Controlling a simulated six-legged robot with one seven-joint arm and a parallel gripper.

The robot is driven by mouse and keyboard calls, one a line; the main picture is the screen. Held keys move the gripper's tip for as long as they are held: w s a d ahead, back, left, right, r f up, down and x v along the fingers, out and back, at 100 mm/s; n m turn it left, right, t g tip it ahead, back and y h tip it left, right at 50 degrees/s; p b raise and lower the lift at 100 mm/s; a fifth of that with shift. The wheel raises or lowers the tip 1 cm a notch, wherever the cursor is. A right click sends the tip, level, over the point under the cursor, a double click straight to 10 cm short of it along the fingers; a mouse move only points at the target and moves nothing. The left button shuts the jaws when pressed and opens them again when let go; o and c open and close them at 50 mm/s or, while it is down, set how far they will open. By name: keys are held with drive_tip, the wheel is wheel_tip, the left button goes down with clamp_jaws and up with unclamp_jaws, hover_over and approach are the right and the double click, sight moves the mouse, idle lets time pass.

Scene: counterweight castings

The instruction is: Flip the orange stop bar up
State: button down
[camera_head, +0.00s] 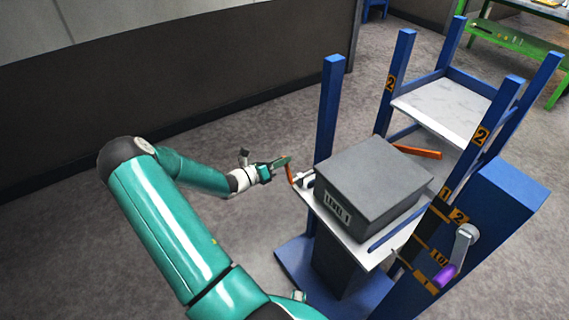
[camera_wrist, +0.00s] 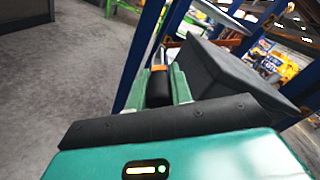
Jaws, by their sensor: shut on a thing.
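My gripper (camera_head: 286,161) is at the bar's upper end. In the wrist view my gripper's green fingers (camera_wrist: 162,85) are closed around a black end piece, with a bit of the orange bar (camera_wrist: 160,67) showing just beyond it. The fingers hide part of the bar. The grey casting (camera_wrist: 235,80) fills the right of the wrist view.
Blue posts (camera_head: 329,110) frame the lift. A second orange bar (camera_head: 417,152) lies behind the casting, near a higher white shelf (camera_head: 445,105). A crank with a purple handle (camera_head: 446,275) is at the right. Carpet on the left is clear.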

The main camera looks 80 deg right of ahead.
drive_tip(key=w+d+f+n, duration=0.3)
drive_tip(key=f+n, duration=0.5)
drive_tip(key=n, duration=0.4)
drive_tip(key=shift+w+n, duration=0.3)
drive_tip(key=shift+n, duration=0.1)
drive_tip(key=shift+f, duration=0.1)
drive_tip(key=c, duration=1.3)
unclamp_jaws()
drive_tip(key=shift+o, duration=0.2)
drive_tip(key=shift+a, duration=0.1)
drive_tip(key=v, duration=1.3)
drive_tip(key=shift+w+a, duration=0.25)
